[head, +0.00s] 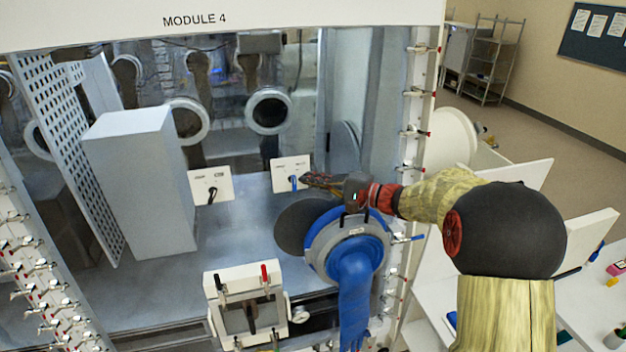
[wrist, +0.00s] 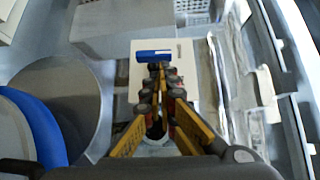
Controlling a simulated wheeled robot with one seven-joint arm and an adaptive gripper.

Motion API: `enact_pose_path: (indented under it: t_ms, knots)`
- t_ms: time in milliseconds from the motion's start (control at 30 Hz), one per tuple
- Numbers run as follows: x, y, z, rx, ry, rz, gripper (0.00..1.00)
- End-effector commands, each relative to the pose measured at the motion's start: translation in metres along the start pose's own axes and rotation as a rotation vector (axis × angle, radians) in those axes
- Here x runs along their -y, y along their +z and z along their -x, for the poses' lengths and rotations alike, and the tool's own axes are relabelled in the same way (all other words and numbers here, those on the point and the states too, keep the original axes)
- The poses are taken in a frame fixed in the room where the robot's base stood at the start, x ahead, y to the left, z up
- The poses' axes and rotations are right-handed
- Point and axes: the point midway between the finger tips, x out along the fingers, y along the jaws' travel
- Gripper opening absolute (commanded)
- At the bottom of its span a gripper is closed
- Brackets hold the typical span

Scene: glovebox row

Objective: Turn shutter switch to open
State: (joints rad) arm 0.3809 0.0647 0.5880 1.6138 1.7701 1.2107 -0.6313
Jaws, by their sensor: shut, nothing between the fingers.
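A white panel (head: 291,172) with a blue switch handle (head: 293,183) stands inside the glovebox; its label is too small to read. A second white panel (head: 222,181) to its left has a black handle (head: 212,195). My gripper (head: 307,179) is shut and empty, just right of the blue handle in the head view. In the wrist view the blue handle (wrist: 153,56) lies crosswise right at the tips of my gripper (wrist: 156,70), in front of the white panel (wrist: 186,52). I cannot tell whether the tips touch it.
A blue-ringed glove port (head: 346,250) with a hanging blue glove lies under my arm. A dark round disc (head: 300,225) sits beside it. A tall grey box (head: 135,180) and a perforated panel (head: 72,150) stand at the left. The floor between is clear.

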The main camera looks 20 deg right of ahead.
Motion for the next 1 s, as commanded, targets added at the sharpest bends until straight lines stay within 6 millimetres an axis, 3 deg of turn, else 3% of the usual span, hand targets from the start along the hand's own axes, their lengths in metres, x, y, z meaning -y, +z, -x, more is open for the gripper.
enact_pose_path:
  t_ms: [1000]
  knots:
    - [0.0072, 0.0083, -0.0084, 0.001, 0.168, 0.173, 0.00]
